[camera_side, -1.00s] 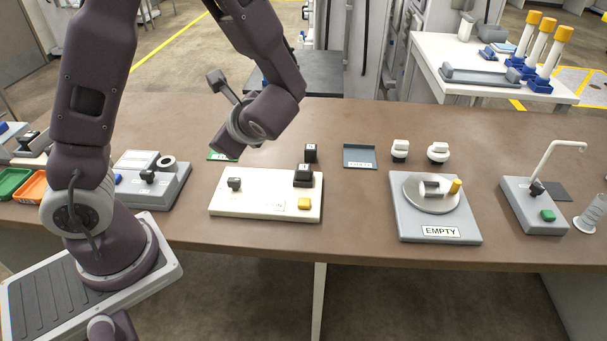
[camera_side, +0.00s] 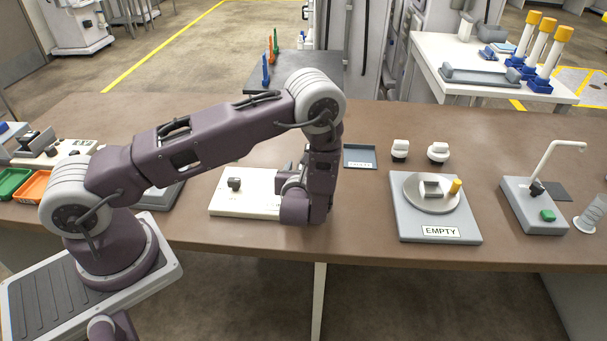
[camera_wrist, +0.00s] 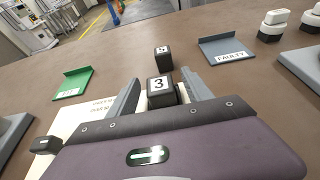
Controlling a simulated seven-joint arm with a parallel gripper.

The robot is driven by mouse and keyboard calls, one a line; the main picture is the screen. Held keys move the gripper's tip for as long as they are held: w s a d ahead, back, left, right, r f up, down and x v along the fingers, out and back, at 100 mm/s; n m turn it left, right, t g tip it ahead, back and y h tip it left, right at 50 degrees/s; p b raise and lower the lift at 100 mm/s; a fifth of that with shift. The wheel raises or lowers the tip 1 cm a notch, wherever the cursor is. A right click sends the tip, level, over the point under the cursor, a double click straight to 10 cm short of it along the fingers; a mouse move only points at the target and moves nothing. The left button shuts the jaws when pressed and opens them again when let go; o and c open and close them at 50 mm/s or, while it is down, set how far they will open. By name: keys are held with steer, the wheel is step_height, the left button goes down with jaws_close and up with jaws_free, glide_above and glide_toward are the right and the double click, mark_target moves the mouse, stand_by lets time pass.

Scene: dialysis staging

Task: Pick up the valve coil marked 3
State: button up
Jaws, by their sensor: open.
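The valve coil marked 3 (camera_wrist: 160,95) is a black block with a white label on its top face. In the wrist view it stands between the two grey fingers of my gripper (camera_wrist: 160,80). The fingers are open, with a gap visible on both sides of the coil. Its lower part is hidden by my gripper's body. The coil sits at the white base plate (camera_side: 225,203); in the side view my arm covers it and the fingers. A second black coil (camera_wrist: 162,57) stands apart behind it, its label hard to read.
A green tray (camera_wrist: 72,84) lies to the left and a grey-blue tray labelled FAULTY (camera_wrist: 224,51) to the right. A black knob (camera_side: 234,184) stands on the white plate's left. The station labelled EMPTY (camera_side: 440,231) is further right, with two white-topped parts (camera_side: 400,150) (camera_side: 438,153) behind.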

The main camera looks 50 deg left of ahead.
jaws_close()
